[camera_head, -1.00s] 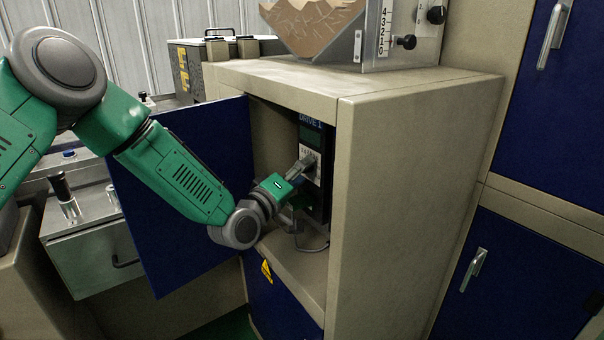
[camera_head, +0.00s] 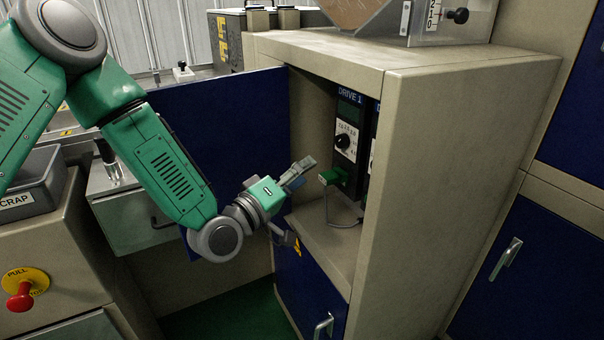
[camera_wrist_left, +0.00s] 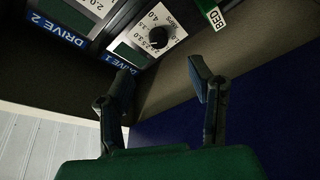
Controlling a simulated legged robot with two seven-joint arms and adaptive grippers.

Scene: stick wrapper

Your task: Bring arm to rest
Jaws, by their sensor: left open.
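My left arm, green and grey, comes in from the left in the head view. Its gripper (camera_head: 304,172) is at the mouth of the open cabinet (camera_head: 412,84), apart from the drive unit inside. In the left wrist view its two fingers (camera_wrist_left: 160,85) are spread with nothing between them. The DRIVE 1 unit (camera_head: 348,112) has a black dial (camera_head: 342,142) on a white scale. The dial also shows beyond the fingers in the left wrist view (camera_wrist_left: 158,38). My right gripper is not in view.
The open blue cabinet door (camera_head: 225,125) stands behind my arm. A green connector (camera_head: 333,176) with a cable sits low in the cabinet. At left are a scrap bin (camera_head: 25,190) and a red pull knob (camera_head: 20,298). A blue lower door (camera_head: 310,290) is below.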

